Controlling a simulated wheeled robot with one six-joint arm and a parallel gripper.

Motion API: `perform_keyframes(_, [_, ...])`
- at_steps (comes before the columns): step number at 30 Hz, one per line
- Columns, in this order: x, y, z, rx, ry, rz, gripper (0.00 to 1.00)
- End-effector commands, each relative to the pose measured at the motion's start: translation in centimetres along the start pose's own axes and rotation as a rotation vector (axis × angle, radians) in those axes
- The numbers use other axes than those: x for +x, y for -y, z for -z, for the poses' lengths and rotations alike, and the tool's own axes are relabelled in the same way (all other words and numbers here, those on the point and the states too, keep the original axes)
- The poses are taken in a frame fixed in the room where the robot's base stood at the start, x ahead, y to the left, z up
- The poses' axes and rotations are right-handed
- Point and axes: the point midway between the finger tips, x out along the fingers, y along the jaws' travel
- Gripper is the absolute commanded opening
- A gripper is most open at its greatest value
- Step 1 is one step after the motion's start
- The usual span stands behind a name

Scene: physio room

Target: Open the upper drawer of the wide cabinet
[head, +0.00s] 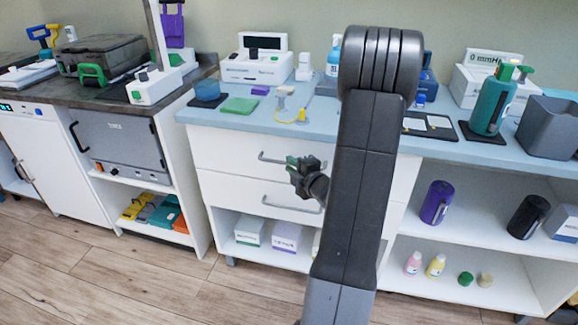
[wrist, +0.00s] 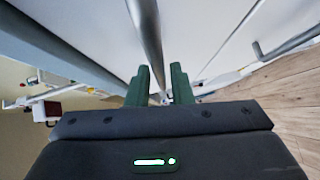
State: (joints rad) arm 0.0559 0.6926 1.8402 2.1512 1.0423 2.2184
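The wide cabinet (head: 190,117) has a pale blue top and two white drawers, one above the other. The upper drawer (head: 228,152) looks closed, and its grey bar handle (head: 268,158) is partly hidden by my gripper and arm. My gripper (head: 293,166) is at this handle, in front of the drawer. In the wrist view the handle bar (wrist: 146,30) runs down towards the gap between my two green fingers (wrist: 160,82). The fingers are apart. Whether they touch the bar is unclear.
The lower drawer (head: 230,190) has its own handle (head: 285,208), also seen in the wrist view (wrist: 290,42). Open shelves below and right hold boxes and bottles, including a purple canister (head: 436,203). The wooden floor (head: 120,280) in front looks clear.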

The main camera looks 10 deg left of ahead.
Motion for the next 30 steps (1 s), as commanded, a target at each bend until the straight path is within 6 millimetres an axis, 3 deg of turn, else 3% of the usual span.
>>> perform_keyframes(6, [1.8,0.0,0.0,0.000,-0.001,0.000,0.20])
perform_keyframes(15, [2.0,0.0,0.0,0.000,0.000,0.000,0.20])
perform_keyframes(18, [2.0,0.0,0.0,0.000,0.000,0.000,0.00])
perform_keyframes(30, [1.5,-0.1,-0.4,0.001,0.002,0.002,0.00])
